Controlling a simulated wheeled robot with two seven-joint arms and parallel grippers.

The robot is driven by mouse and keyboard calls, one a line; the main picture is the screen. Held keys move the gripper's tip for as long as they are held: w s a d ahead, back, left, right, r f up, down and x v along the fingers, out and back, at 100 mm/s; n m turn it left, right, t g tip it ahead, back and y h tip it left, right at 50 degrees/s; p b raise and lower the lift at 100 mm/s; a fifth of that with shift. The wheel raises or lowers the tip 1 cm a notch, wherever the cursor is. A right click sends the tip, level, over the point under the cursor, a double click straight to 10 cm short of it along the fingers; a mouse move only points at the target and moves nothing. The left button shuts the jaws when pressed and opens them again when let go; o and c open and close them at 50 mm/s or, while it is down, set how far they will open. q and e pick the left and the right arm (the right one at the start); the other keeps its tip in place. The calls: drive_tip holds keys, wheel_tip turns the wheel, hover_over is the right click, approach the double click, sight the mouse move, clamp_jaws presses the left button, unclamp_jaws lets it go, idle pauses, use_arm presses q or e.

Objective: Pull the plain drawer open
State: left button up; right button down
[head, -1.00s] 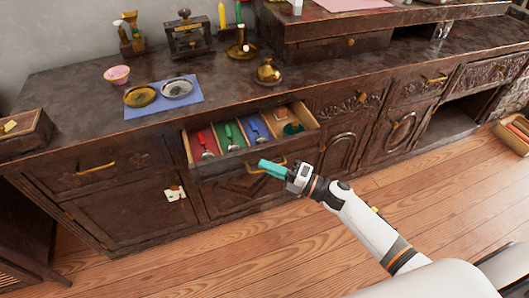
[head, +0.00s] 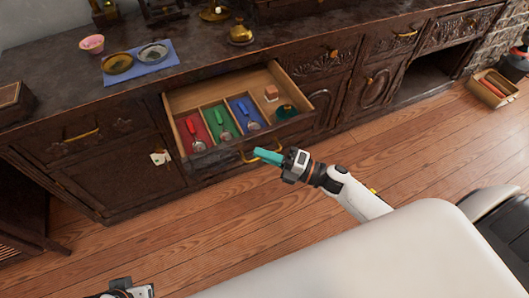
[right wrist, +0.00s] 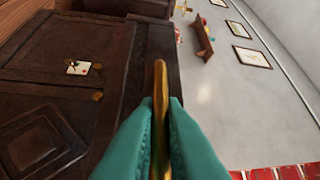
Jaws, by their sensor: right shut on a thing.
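The drawer (head: 291,88) stands well open from the dark cabinet. My right gripper (head: 256,153), with teal fingers, is at the brass handle (head: 247,159) on the drawer front. In the right wrist view the fingers are closed on both sides of the brass handle bar (right wrist: 160,100). A part of my left gripper (head: 130,291) shows at the bottom left edge; its fingers are not visible.
A blue mat (head: 138,64) with two round dishes, a pink bowl (head: 92,44) and a brass bell-shaped object (head: 241,34) stand on the cabinet top. A crate (head: 490,88) lies on the floor at right. The wooden floor before the drawer is clear.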

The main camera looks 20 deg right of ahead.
drive_tip(key=c, duration=1.5)
unclamp_jaws()
use_arm(q)
drive_tip(key=shift+w+f, duration=0.3)
drive_tip(key=shift+f, duration=0.15)
use_arm(e)
drive_tip(key=v, duration=1.2)
drive_tip(key=shift+f, duration=0.1)
use_arm(q)
drive_tip(key=shift+s, duration=0.1)
